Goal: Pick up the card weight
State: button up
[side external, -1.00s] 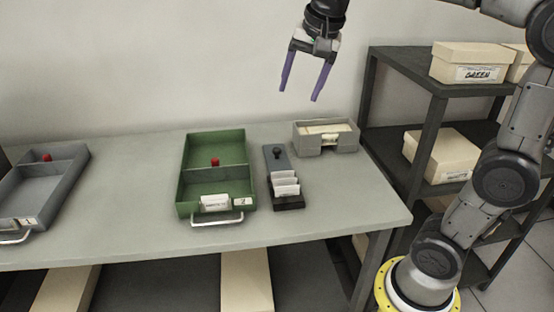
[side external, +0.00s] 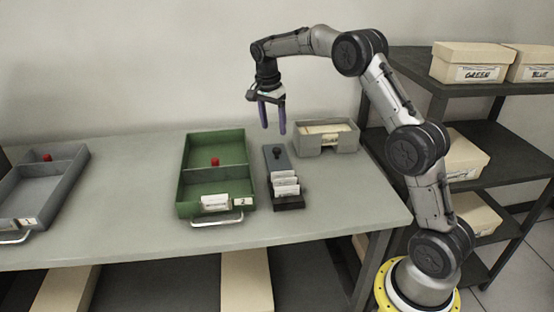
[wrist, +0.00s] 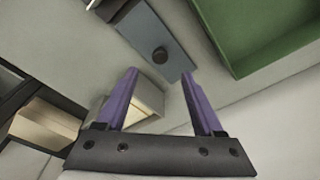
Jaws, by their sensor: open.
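The card weight appears to be the grey piece with a dark round knob (side external: 278,153), at the back of a narrow card holder (side external: 289,204) on the table. White cards (side external: 286,185) stand in front of it. In the wrist view the dark knob (wrist: 160,54) shows on a grey surface just beyond the gap between my fingertips. My gripper (side external: 274,130) has purple fingers, points down, and is open and empty above the knob. The fingers also show in the wrist view (wrist: 160,76). They appear apart from the knob.
A green tray (side external: 182,188) with a red knob (side external: 215,161) stands left of the holder. A grey card box (side external: 306,148) stands close to its right. A grey tray (side external: 78,158) is at the far left. A dark shelf (side external: 462,86) with boxes is at the right.

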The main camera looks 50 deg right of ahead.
aim_at(277, 149)
jog(key=f, duration=0.3)
jog(key=d+f, duration=0.1)
jog(key=f, duration=0.2)
jog(key=d+f, duration=0.1)
jog(key=f, duration=0.3)
jog(key=shift+f, duration=0.1)
grip_shut()
dwell(1.2)
